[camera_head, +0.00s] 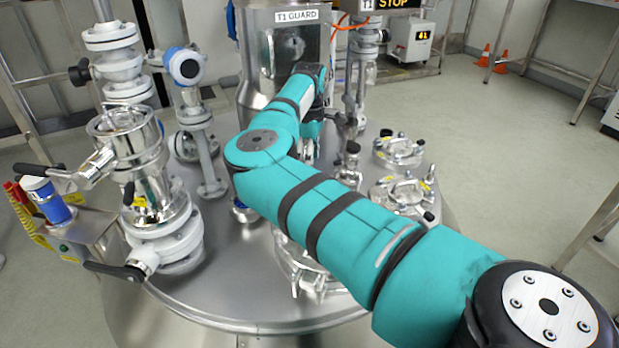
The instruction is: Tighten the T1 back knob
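The metal cylinder labelled T1 GUARD (258,55) stands at the back centre of the round vessel top. My teal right arm reaches in from the lower right, and its wrist (309,73) is just in front of the guard's right side. The fingers of my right gripper are hidden or too small to make out there, so I cannot tell if they hold anything. No knob is labelled as the T1 back knob. Black knobs show right of the wrist (353,147) and on the back right hatch (386,133). My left gripper is out of view.
Clamped hatches (398,150) and (402,192) are on the right of the vessel top (235,290). A STOP display (392,4) hangs behind.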

